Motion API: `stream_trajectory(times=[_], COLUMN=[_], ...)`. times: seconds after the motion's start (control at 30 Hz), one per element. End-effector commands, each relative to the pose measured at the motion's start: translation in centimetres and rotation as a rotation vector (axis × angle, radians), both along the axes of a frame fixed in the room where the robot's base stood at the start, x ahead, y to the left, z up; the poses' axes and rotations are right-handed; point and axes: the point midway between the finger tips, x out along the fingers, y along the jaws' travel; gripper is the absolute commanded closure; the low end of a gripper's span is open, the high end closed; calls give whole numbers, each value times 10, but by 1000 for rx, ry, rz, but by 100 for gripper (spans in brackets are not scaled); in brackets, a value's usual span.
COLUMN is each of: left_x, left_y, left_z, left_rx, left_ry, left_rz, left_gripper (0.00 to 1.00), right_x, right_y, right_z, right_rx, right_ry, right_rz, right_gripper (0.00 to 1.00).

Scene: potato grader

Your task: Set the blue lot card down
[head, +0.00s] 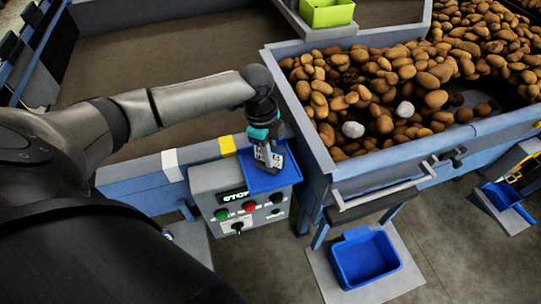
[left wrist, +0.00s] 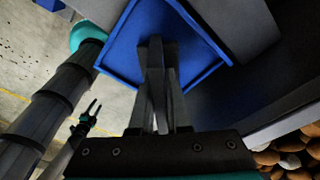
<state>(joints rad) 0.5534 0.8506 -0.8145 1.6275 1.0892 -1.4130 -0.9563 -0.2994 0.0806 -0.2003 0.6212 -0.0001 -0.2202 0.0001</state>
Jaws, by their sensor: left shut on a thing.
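My left gripper (head: 268,160) points down over a blue square tray (head: 262,183) with a low rim, on top of the grey control box. In the left wrist view its dark fingers (left wrist: 158,85) are close together over the tray (left wrist: 122,48). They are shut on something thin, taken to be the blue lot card. The card's blue face cannot be told apart from the blue tray behind it. Whether it touches the tray cannot be told. My right gripper does not show in the head view.
The control box (head: 237,203) carries several buttons and knobs below the tray. A hopper of potatoes (head: 375,95) stands close on the right. A blue bin (head: 365,260) stands lower right.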

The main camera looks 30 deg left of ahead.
Motion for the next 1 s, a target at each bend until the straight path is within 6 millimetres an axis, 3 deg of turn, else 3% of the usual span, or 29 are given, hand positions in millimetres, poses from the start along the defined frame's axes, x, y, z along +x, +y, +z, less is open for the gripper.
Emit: stream_trajectory(times=[0.4,0.43,0.67,1.0], left_x=[0,1,0,1], left_y=[0,0,0,0], left_z=[-9,-9,-8,-3], left_rx=[0,0,0,0], left_ry=[-2,-2,-2,-3], left_rz=[0,0,0,0], left_gripper=[100,83,57,56], right_x=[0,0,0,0], right_y=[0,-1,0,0], right_z=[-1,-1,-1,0], right_rx=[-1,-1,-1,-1], right_ry=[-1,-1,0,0], right_rz=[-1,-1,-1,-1], right_gripper=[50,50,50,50])
